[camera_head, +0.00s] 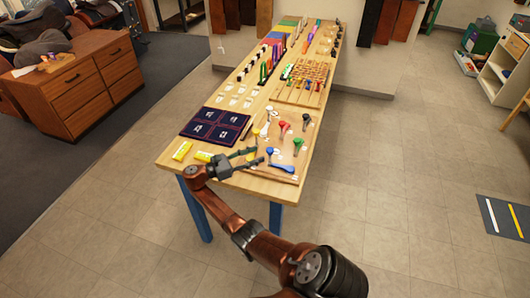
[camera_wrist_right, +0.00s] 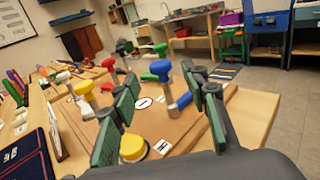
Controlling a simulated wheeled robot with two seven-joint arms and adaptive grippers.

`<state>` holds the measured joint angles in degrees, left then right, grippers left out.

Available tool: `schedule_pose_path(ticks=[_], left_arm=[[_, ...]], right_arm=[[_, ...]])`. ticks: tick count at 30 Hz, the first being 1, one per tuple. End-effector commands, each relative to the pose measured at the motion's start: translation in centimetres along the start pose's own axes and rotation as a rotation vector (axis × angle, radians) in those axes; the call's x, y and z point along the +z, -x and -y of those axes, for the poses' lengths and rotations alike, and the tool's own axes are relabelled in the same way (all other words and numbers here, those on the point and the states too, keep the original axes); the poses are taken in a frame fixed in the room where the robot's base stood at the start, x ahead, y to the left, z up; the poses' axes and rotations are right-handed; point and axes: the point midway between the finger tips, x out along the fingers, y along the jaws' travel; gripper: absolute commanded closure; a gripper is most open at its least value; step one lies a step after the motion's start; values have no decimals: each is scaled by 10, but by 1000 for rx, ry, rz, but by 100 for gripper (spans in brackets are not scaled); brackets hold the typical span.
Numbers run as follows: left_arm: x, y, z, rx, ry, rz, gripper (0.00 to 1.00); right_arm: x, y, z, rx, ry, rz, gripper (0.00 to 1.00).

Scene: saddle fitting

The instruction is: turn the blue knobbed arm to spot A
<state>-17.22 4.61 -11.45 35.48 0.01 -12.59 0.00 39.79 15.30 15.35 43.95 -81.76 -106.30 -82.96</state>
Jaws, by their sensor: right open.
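The blue knob (camera_head: 298,142) of the blue arm stands on a metal post on the wooden board at the table's near right end. In the right wrist view this blue knob (camera_wrist_right: 161,69) shows ahead, between the fingers, not touched. A blue bar (camera_wrist_right: 181,103) lies low beside its post. My right gripper (camera_head: 260,156) is open and empty over the board's left side, short of the blue knob. A yellow knob (camera_wrist_right: 133,148) is close below its fingers. White labels (camera_wrist_right: 162,147) lie on the board; I cannot read which is spot A. My left gripper is out of view.
Red (camera_head: 283,125), green (camera_head: 306,118) and other yellow knobs (camera_head: 256,130) stand farther back on the board. A dark blue mat (camera_head: 215,131) and yellow pieces (camera_head: 182,151) lie to the left.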

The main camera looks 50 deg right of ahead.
Motion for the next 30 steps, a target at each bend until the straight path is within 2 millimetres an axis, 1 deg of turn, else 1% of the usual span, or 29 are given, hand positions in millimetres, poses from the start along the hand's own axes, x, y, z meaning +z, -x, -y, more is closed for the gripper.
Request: schedule_pose_path(ticks=[1,3,6,9,14,30], left_arm=[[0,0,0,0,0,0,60],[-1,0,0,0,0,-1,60],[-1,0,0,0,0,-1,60],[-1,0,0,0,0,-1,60],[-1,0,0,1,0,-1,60],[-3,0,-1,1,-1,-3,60]], right_arm=[[0,11,-1,2,1,-1,59],[0,22,0,1,1,0,59],[0,35,0,1,1,0,59],[0,43,0,0,1,0,59],[0,47,0,-1,0,0,59],[0,46,0,-1,0,0,59]])
